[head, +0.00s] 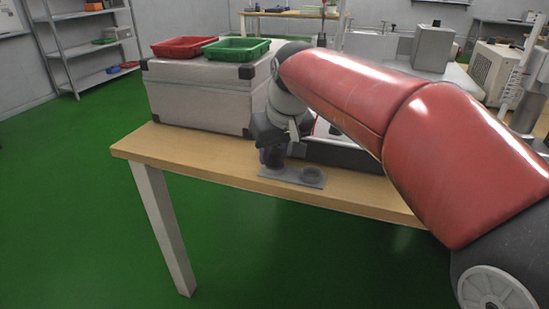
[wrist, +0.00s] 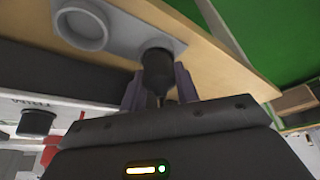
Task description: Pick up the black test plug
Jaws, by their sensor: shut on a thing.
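The black test plug (wrist: 158,72) stands at one end of a grey plate in the wrist view. My gripper (wrist: 158,88) is shut on it, with a purplish finger on each side. The grey plate (head: 308,182) lies near the table's front edge and has a round raised ring (wrist: 80,27) at its other end. In the head view my gripper (head: 272,158) is at the plate's left end, and the plug is hard to make out there. I cannot tell whether the plug is still seated in the plate.
A large grey case (head: 200,98) stands on the wooden table (head: 150,143), with a red tray (head: 182,46) and a green tray (head: 236,48) on top. A dark-sided box (head: 345,154) lies behind the plate. Another black round piece (wrist: 36,122) shows in the wrist view.

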